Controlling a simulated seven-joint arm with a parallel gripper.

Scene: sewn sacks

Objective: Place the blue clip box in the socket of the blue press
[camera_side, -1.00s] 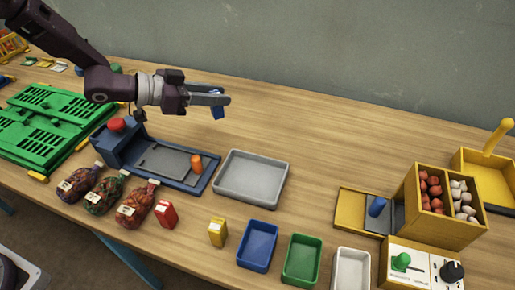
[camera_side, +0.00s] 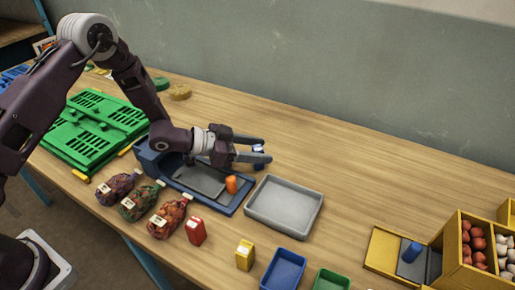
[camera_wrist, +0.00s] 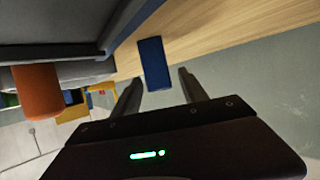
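The blue clip box (camera_side: 259,152) is at the fingertips of my gripper (camera_side: 256,149), held up off the table. In the wrist view, the clip box (camera_wrist: 154,63) appears tilted between the two fingers (camera_wrist: 160,88); exact contact with each finger is hard to see. The blue press (camera_side: 228,208) lies below and left of the gripper, with a grey plate (camera_side: 200,181) and an orange peg (camera_side: 231,185) on its bed. My arm hides part of the press's back end. The orange peg (camera_wrist: 37,92) also shows at left in the wrist view. I cannot make out the socket clearly.
A grey tray (camera_side: 285,232) stands right of the press. Three filled net sacks (camera_side: 140,202), a red box (camera_side: 195,231) and a yellow box (camera_side: 245,255) stand in front. A green crate (camera_side: 97,131) lies left. The table behind and right of my gripper is clear.

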